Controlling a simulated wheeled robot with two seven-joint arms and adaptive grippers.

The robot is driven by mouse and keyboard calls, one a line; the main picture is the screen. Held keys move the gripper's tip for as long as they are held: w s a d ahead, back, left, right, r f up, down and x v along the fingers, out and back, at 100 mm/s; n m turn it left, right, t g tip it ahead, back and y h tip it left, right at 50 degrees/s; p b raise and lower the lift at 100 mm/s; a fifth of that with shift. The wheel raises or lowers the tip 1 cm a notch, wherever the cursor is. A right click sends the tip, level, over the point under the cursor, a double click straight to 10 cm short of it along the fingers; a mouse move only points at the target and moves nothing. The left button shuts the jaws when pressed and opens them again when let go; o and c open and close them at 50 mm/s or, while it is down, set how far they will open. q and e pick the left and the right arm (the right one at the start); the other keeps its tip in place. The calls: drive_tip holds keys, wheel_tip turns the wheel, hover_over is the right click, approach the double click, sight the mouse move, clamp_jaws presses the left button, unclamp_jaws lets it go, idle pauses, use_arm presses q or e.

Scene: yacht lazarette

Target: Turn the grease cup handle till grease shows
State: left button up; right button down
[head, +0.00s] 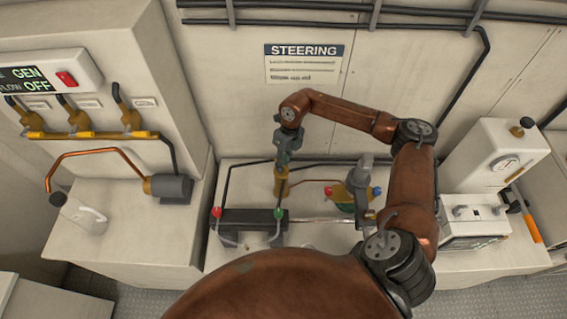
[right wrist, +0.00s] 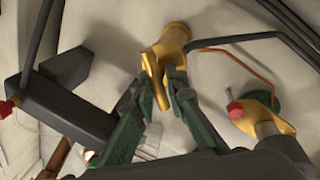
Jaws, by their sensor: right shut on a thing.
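The brass grease cup (head: 281,183) stands on the steering bench below the STEERING sign. It also shows in the right wrist view as a yellow body (right wrist: 177,35) with a handle (right wrist: 156,72) reaching down from it. My right gripper (head: 284,160) comes down on the cup from above. In the right wrist view its two green fingers (right wrist: 158,98) stand on either side of the handle and are shut on it. The fingers hide part of the handle. I cannot make out any grease. My left gripper is not in view.
A dark block (head: 250,220) with red and green knobs stands in front of the cup. A yellow-green fitting (head: 346,195) with coloured knobs is to its right. Pipes run behind. A jug (head: 84,214) and a pump (head: 170,188) are on the left bench.

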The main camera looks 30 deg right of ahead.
drive_tip(key=m, duration=0.2)
drive_tip(key=m+p, duration=0.1)
drive_tip(key=m, duration=0.1)
drive_tip(key=m+t+p, duration=0.1)
drive_tip(key=m, duration=0.1)
drive_tip(key=shift+s+a+r, duration=0.1)
drive_tip(key=shift+a, duration=0.15)
drive_tip(key=m, duration=0.3)
drive_tip(key=m+t+p, duration=0.1)
drive_tip(key=m, duration=0.2)
drive_tip(key=shift+a+m+h+p, duration=0.1)
drive_tip(key=shift+m+h+p, duration=0.2)
drive_tip(key=m, duration=0.3)
drive_tip(key=shift+m+t+h, duration=0.3)
drive_tip(key=shift+m+h, duration=0.1)
drive_tip(key=m, duration=0.3)
drive_tip(key=shift+w+m+h, duration=0.2)
drive_tip(key=shift+m+h, duration=0.1)
drive_tip(key=m, duration=0.3)
drive_tip(key=shift+w+h, duration=0.1)
drive_tip(key=shift+h, duration=0.3)
drive_tip(key=shift+m, duration=1.6)
drive_tip(key=shift+h, duration=0.3)
